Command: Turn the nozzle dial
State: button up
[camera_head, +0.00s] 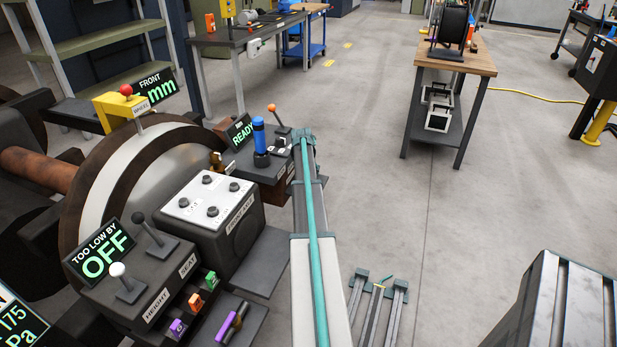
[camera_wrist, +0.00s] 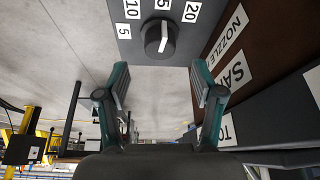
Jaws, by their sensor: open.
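The nozzle dial (camera_wrist: 159,38) is a round dark knob with a pale pointer line on a grey plate at the top of the wrist view. White number tags stand around it; 10 (camera_wrist: 132,8) and 20 (camera_wrist: 191,11) are readable, and another is partly hidden by the picture edge. My gripper (camera_wrist: 160,84) is open and empty, its two teal and dark fingers spread to either side just below the dial in the wrist view. The fingers do not touch the knob. I cannot make out the dial or my fingertips in the head view.
In the wrist view a NOZZLE tag (camera_wrist: 229,36) sits on a brown panel at right. In the head view a control stand with levers and a READY display (camera_head: 240,132) is at left, beside a large wheel (camera_head: 140,175). A wooden-topped bench (camera_head: 475,62) stands behind; open floor lies between.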

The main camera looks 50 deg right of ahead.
jog(key=v, duration=0.5)
jog(key=shift+a+r, duration=0.15)
jog(key=shift+r, duration=0.2)
